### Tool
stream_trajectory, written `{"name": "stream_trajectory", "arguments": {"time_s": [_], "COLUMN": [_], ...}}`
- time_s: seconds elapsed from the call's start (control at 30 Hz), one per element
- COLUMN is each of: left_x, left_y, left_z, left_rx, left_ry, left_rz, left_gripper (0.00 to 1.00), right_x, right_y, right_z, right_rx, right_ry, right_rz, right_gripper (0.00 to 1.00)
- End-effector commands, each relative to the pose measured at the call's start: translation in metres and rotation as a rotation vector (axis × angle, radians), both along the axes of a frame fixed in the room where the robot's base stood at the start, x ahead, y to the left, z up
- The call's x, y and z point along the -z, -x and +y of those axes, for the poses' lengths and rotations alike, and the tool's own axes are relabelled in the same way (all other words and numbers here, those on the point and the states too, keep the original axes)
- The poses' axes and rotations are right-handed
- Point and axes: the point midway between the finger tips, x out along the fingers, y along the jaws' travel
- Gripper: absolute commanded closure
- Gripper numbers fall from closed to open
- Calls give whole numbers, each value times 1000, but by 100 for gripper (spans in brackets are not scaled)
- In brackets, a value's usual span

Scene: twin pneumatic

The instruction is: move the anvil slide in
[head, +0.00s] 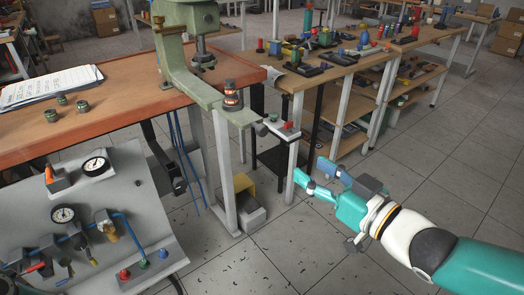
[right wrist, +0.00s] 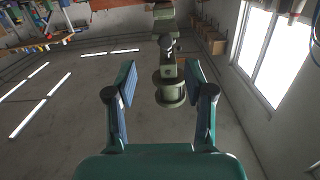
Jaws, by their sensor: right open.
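The green press (head: 180,62) stands at the right end of the orange-topped bench in the head view. A flat green slide plate (head: 240,116), which looks like the anvil slide, juts past the bench edge. A dark cylinder with orange bands (head: 232,96) stands on it. A small grey knob (head: 262,130) is near its front end; I cannot tell if they are joined. My right gripper (head: 311,174) is open and empty, right of and below the plate, clear of it. In the right wrist view, green press-like parts (right wrist: 170,88) show beyond the spread fingers, apart from them.
A button box (head: 287,129) stands close to the slide plate on its right. A yellow pedal (head: 243,183) is on the floor below. A gauge panel (head: 90,225) is at the left front. A cluttered bench (head: 290,82) stands behind. Floor at right is open.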

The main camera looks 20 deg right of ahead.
Motion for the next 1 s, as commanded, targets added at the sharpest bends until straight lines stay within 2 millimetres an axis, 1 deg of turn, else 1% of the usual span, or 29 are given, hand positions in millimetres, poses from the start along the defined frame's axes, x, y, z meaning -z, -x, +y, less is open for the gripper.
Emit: {"name": "stream_trajectory", "arguments": {"time_s": [0.03,0.1,0.17,0.27,0.37,0.57,0.8,1.0], "left_x": [10,12,13,14,16,22,25,25], "left_y": [0,0,0,0,0,0,0,0], "left_z": [0,0,0,0,0,0,0,0], "left_rx": [0,0,0,0,0,0,0,0], "left_ry": [0,0,0,0,0,0,0,0], "left_rz": [0,-1,-1,-1,-1,-1,-1,0], "left_gripper": [100,100,100,100,100,100,100,100], "right_x": [-3,-10,-14,-16,-16,-14,-15,-16], "right_y": [7,13,15,10,-1,-37,-87,-120], "right_z": [0,0,1,4,8,22,40,51], "right_rx": [-2,-9,-12,-15,-17,-19,-16,-14], "right_ry": [15,28,33,36,34,34,35,35], "right_rz": [-36,-65,-79,-85,-85,-81,-81,-81], "right_gripper": [47,47,47,47,47,47,47,47]}}
